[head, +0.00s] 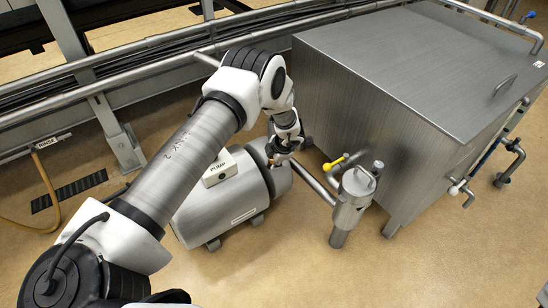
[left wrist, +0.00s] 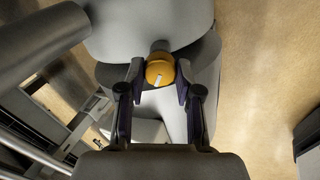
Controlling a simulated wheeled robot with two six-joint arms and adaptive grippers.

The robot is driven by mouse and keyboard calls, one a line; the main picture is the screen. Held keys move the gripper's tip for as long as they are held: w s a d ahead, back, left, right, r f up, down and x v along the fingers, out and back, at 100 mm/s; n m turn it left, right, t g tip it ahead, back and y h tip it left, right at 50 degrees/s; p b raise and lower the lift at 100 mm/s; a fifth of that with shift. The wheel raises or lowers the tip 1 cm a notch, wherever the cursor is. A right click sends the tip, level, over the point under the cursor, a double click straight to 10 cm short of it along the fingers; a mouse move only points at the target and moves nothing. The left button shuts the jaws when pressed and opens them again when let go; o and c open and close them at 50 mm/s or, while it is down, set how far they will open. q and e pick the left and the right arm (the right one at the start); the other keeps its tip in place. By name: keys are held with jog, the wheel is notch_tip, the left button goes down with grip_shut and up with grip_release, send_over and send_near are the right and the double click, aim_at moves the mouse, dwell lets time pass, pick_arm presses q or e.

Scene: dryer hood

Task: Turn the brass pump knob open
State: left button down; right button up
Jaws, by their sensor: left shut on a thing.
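The brass pump knob (left wrist: 160,71) shows in the left wrist view as a round orange-yellow knob with a small pale mark on its face. It sits on a short dark stem on the grey pump body. My left gripper (left wrist: 160,82) has one finger on each side of the knob and is shut on it. In the head view my left gripper (head: 281,157) reaches down at the right end of the grey pump (head: 240,203), and the knob is hidden behind it. My right gripper is in neither view.
A box labelled PUMP (head: 219,168) sits on top of the pump. A steel tank (head: 390,110) stands to the right. A pipe fitting (head: 351,203) with a yellow handle (head: 334,162) stands between them. Bare floor (head: 300,270) lies in front.

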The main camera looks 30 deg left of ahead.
pick_arm(q)
jog(key=n, duration=0.6)
dwell(0.5)
jog(key=c, duration=0.8)
grip_release()
jog(key=v, duration=1.2)
jog(key=shift+d+f, duration=0.1)
jog(key=shift+d, duration=0.05)
